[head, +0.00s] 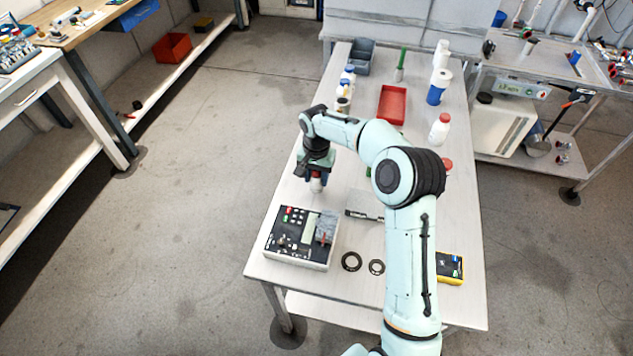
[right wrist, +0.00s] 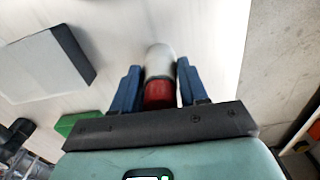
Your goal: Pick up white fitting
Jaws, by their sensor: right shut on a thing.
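The white fitting (head: 316,186) is a small white cylinder with a red upper part. It is below my right gripper (head: 316,173) in the head view, just behind the control box. In the right wrist view the fitting (right wrist: 160,60) is between the two blue fingers of my right gripper (right wrist: 158,85). The gripper is shut on its red part, and the white end points away from the palm. I cannot tell whether the fitting touches the table. My left gripper is not in view.
The control box (head: 288,250) stands at the table's front left. Two black rings (head: 351,261), a grey block (head: 364,204) and a yellow device (head: 449,267) lie nearby. A red tray (head: 392,104), a grey bin (head: 362,56) and several bottles (head: 439,129) are farther back.

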